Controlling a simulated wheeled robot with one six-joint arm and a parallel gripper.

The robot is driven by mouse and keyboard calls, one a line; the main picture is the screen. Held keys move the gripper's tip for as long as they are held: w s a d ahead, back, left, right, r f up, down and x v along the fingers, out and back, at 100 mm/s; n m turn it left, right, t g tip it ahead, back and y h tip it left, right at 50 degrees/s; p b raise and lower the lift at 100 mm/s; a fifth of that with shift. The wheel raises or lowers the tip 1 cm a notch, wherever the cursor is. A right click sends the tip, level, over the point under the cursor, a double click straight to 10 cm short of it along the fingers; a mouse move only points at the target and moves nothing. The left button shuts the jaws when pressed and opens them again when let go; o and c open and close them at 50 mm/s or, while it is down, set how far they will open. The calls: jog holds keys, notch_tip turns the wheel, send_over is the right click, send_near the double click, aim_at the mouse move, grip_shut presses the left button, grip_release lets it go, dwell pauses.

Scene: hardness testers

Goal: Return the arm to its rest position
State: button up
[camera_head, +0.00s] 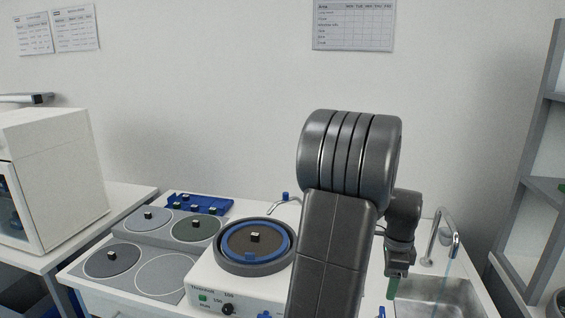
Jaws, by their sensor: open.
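My dark grey arm rises in the middle of the head view and bends over at the top. Its far end points down on the right, with my gripper (394,282) over the left side of the sink. The gripper is small and partly dark here; it is open. A narrow green piece shows at its lower end, and I cannot tell whether it is part of the jaws or something behind them. My own arm hides part of the bench and the right part of the polishing machine.
The polishing machine (212,279) has a blue-rimmed round plate with a small block on it. Left are grey discs (112,260) with small blocks and a blue rack (215,202). A sink (430,288) with a tap (440,222) and a grey shelf (535,170) are right. A white cabinet (60,170) stands left.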

aim_at(383, 312)
notch_tip(383, 312, down, 10)
jog(key=shift+f, duration=0.15)
jog(key=n+p, duration=0.1)
jog(key=n, duration=0.3)
jog(key=n+p, duration=0.1)
jog(key=n, duration=0.3)
jog(key=shift+n+p, duration=0.3)
jog(key=shift+n, duration=0.1)
jog(key=n+p, duration=0.2)
jog(key=n, duration=0.3)
jog(key=shift+n+p, duration=1.15)
jog(key=shift+n, duration=0.95)
jog(key=shift+s, duration=0.15)
